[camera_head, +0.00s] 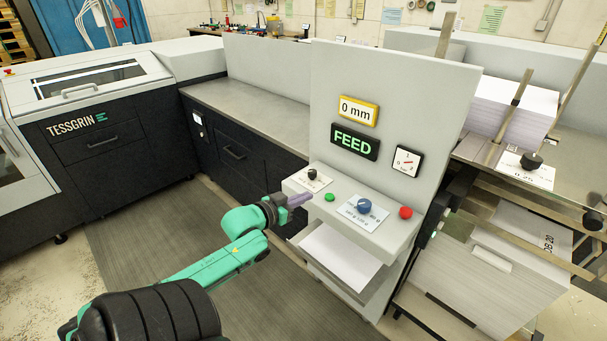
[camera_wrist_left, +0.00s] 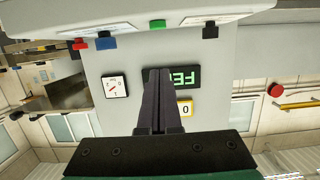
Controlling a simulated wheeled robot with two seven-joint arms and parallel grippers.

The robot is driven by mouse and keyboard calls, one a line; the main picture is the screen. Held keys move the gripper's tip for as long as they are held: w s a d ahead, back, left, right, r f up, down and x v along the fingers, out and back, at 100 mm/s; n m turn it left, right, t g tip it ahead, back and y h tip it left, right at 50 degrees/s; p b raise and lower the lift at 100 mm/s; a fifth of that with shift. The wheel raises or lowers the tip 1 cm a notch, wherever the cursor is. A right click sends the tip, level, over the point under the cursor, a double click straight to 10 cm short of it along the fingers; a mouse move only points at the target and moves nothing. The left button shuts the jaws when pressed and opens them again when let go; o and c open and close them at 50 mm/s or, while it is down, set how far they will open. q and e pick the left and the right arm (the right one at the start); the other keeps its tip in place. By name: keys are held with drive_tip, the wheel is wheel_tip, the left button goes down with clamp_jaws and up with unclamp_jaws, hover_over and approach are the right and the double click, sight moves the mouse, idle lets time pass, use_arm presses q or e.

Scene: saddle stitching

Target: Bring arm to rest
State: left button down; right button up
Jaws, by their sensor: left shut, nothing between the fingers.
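My left arm (camera_head: 215,266) is green and black and reaches in from the lower left in the head view. Its gripper (camera_head: 301,199) is shut and empty, held at the left front edge of the control shelf, near the black knob (camera_head: 312,174) and the green button (camera_head: 329,198). In the left wrist view the shut fingers (camera_wrist_left: 158,85) point toward the upright panel, over part of the FEED sign (camera_wrist_left: 188,78). I cannot tell from the head view whether the fingertips touch the shelf. My right gripper is not in view.
The grey panel (camera_head: 385,90) carries a "0 mm" display (camera_head: 358,111), a FEED sign (camera_head: 354,142) and a dial (camera_head: 406,161). The shelf also has a blue knob (camera_head: 364,206) and a red button (camera_head: 405,212). Paper stacks (camera_head: 511,108) stand at right. The floor mat (camera_head: 140,235) is clear.

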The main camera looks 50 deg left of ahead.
use_arm(q)
drive_tip(key=shift+w, duration=0.1)
idle(0.3)
drive_tip(key=s+a+f+n+g+y+b, duration=0.1)
drive_tip(key=s+f+g, duration=0.35)
drive_tip(key=f, duration=1.05)
drive_tip(key=s+a+f+g+y, duration=0.1)
drive_tip(key=s+f+g, duration=0.1)
drive_tip(key=s+f, duration=0.95)
drive_tip(key=s+d+f+m+g+h, duration=0.1)
drive_tip(key=s+d+f+g, duration=0.3)
drive_tip(key=s+d+f, duration=0.6)
drive_tip(key=s+d+f+m+g+h+b, duration=0.1)
drive_tip(key=s+d+f+g, duration=0.3)
drive_tip(key=s+d+f, duration=0.5)
wheel_tip(320, 180, down, 6)
drive_tip(key=shift+s+d+r+m, duration=0.15)
drive_tip(key=shift+s+d+m, duration=0.2)
drive_tip(key=shift+s+m, duration=0.45)
drive_tip(key=shift+w, duration=0.15)
